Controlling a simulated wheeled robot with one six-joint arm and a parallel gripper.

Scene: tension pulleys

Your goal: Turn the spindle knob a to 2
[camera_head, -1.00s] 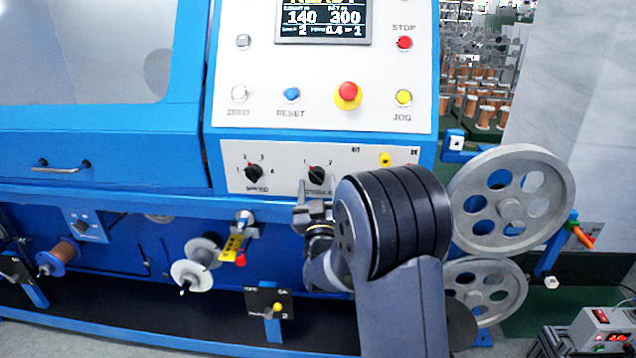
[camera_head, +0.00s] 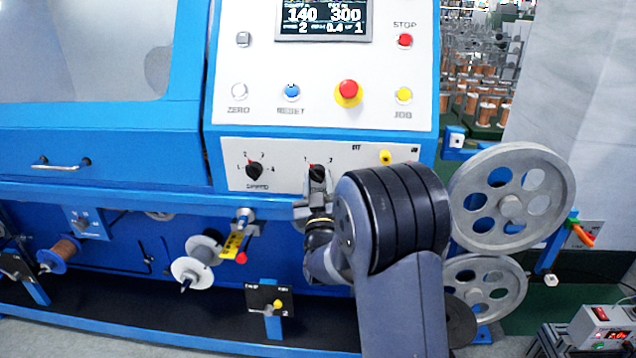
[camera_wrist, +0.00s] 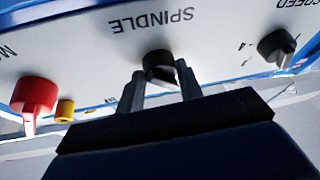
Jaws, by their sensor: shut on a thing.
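The spindle knob (camera_head: 317,173) is a black rotary knob on the white lower panel, right of the speed knob. In the wrist view the spindle knob (camera_wrist: 159,66) sits under the upside-down word SPINDLE, between my two fingers. My gripper (camera_wrist: 160,80) is shut on the knob, one finger on each side. In the head view my gripper (camera_head: 316,188) reaches up to the knob from below. My gripper and arm hide its lower part and label. A 1 shows at its upper left; its pointer direction is hard to tell.
The speed knob (camera_head: 254,171) is to the left. A yellow button (camera_head: 386,157) is to the right. A red emergency button (camera_head: 348,93) is above; the wrist view shows a red knob (camera_wrist: 35,95) at left. Large grey pulleys (camera_head: 511,199) stand right of my arm.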

